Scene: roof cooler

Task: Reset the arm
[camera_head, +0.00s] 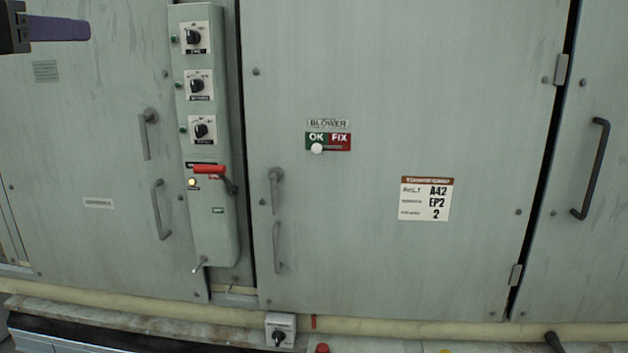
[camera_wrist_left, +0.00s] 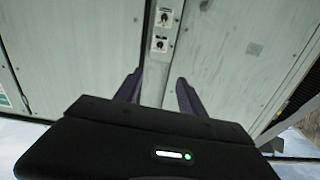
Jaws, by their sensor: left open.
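My left gripper (camera_head: 58,28) shows at the top left corner of the head view, with a dark wrist and a purple finger in front of the grey cabinet. In the left wrist view its two purple fingers (camera_wrist_left: 158,92) are spread apart with nothing between them. It is clear of the control panel (camera_head: 209,240), which stands to its right. My right gripper is not in view.
The cabinet door (camera_head: 400,100) has a blower OK/FIX slider (camera_head: 328,142), a label (camera_head: 425,199) and handles. The panel bears several dials and a red-handled switch (camera_head: 209,170). A small switch box (camera_head: 280,330) and pale pipe (camera_head: 400,327) run below.

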